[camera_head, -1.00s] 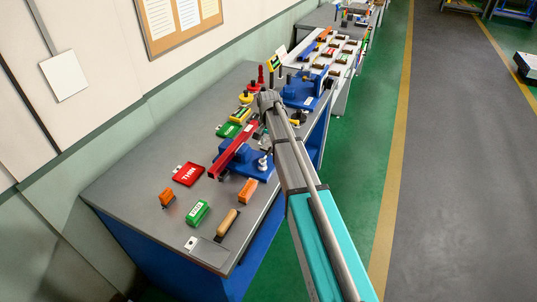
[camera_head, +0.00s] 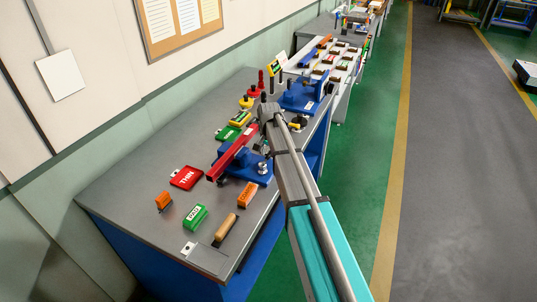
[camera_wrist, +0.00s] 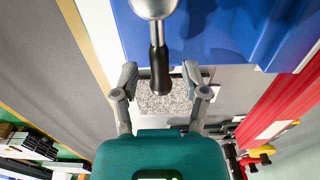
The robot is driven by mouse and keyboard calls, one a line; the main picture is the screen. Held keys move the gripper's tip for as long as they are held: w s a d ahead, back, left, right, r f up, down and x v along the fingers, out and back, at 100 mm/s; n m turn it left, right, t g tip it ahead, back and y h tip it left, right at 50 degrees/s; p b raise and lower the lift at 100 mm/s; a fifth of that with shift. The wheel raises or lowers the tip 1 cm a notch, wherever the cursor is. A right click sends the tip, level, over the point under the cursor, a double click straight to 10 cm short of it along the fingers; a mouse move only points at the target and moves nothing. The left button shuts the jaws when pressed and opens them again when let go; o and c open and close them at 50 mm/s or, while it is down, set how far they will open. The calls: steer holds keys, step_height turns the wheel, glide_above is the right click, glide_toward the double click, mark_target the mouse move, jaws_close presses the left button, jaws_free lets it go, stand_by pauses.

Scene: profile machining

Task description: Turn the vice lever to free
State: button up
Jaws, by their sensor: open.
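The vice lever, a bright metal knob with a black grip (camera_wrist: 159,72), shows at the top middle of the wrist view. My gripper (camera_wrist: 161,78) is open, with one finger on each side of the black grip and gaps visible on both sides. The blue vice (camera_wrist: 200,28) fills the upper part of that view. In the head view the near blue vice (camera_head: 242,174) stands on the bench with a long red bar (camera_head: 233,153) across it. My arm hides most of my gripper and the lever there.
A second blue vice (camera_head: 303,96) stands farther back. The green floor strip to the right is clear.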

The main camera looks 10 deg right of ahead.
jaws_close()
